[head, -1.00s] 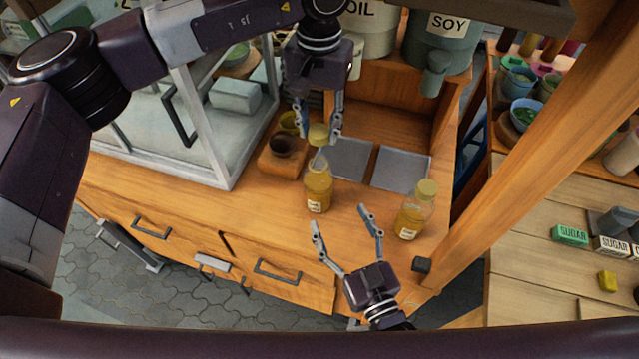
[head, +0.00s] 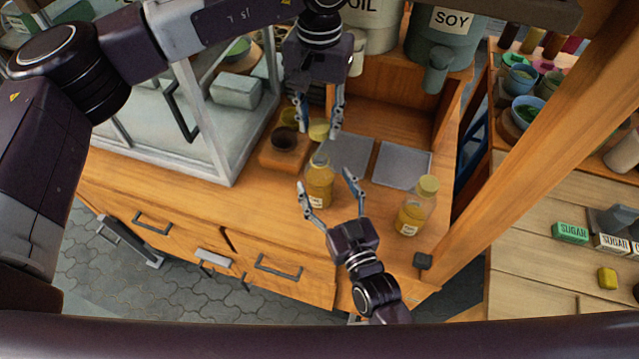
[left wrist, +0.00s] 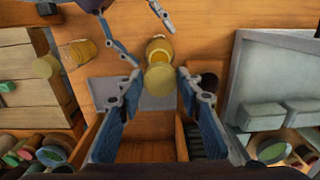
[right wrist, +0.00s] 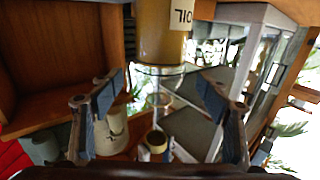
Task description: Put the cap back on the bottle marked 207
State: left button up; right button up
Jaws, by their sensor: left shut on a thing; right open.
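An amber-filled glass bottle (head: 319,188) stands uncapped on the wooden counter; its neck points up. In the right wrist view the bottle (right wrist: 162,38) appears upside down with a white label partly turned away; I cannot confirm its number. My left gripper (head: 318,122) is shut on a yellow cap (head: 318,131), held above the bottle, apart from its neck. The cap also shows in the left wrist view (left wrist: 160,77), covering part of the bottle. My right gripper (head: 327,185) is open, its fingers on either side of the bottle.
A second, capped bottle (head: 411,216) stands to the right. Behind are a small wooden block with a dark cup (head: 284,139) and two grey trays (head: 402,167). A glass cabinet (head: 195,130) stands left. A wooden post (head: 530,150) rises at right.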

aim_at(320, 140)
jog(key=shift+x, duration=1.65)
jog(key=shift+c, duration=0.7)
jog(key=c, duration=1.7)
pick_arm(q)
jog(key=shift+f, duration=2.5)
pick_arm(e)
jog(key=shift+o, duration=0.2)
pick_arm(q)
jog(key=shift+f, duration=0.9)
jog(key=shift+f, duration=0.55)
pick_arm(e)
grip_shut()
